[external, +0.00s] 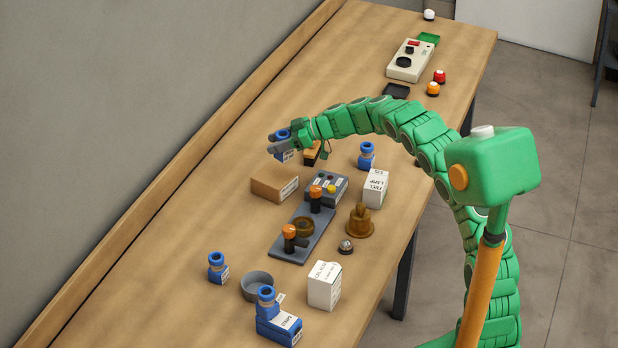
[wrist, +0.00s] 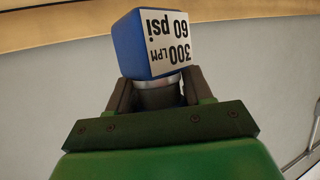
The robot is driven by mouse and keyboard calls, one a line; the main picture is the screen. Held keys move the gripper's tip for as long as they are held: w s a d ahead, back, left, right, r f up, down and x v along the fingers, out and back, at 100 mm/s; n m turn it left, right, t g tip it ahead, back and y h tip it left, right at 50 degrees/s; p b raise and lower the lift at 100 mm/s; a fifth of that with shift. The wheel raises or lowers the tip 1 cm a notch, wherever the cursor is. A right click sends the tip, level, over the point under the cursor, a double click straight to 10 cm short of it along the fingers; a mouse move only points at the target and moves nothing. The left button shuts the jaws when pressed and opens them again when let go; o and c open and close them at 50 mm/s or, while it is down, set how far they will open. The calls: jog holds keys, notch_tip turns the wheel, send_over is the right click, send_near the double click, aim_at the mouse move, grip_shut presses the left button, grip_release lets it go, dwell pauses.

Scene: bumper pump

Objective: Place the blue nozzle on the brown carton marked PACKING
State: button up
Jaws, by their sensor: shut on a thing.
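My gripper (external: 281,147) is shut on a blue nozzle (external: 283,157). In the wrist view the nozzle (wrist: 128,45) sticks out beyond my gripper (wrist: 158,97), its grey neck between the fingers. Its white label reads 300 LPM, 60 psi, upside down. The brown carton (external: 266,191) lies on the bench, just below my gripper in the external view, with a white label too small to read surely. The nozzle looks apart from the carton; its height above the bench is hard to tell. The carton does not show in the wrist view.
Another blue nozzle (external: 366,157) and a white box (external: 375,190) stand right of the carton. A grey panel with orange-topped levers (external: 302,238) lies in front. An orange-and-black item (external: 311,155) is beside my gripper. The bench (external: 190,225) is clear left of the carton.

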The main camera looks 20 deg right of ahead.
jog(key=shift+w+a+f, duration=0.25)
jog(key=shift+w+f, duration=0.5)
jog(key=shift+f, duration=0.2)
jog(key=shift+w+a+f, duration=0.2)
jog(key=shift+w+f, duration=0.5)
jog(key=shift+f, duration=0.2)
jog(key=shift+w+a+f, duration=0.25)
jog(key=shift+w+f, duration=0.5)
jog(key=shift+f, duration=1.8)
jog(key=o, duration=1.2)
jog(key=shift+f, duration=0.1)
jog(key=v, duration=1.2)
jog(key=shift+w+r, duration=0.1)
jog(key=shift+r, duration=0.1)
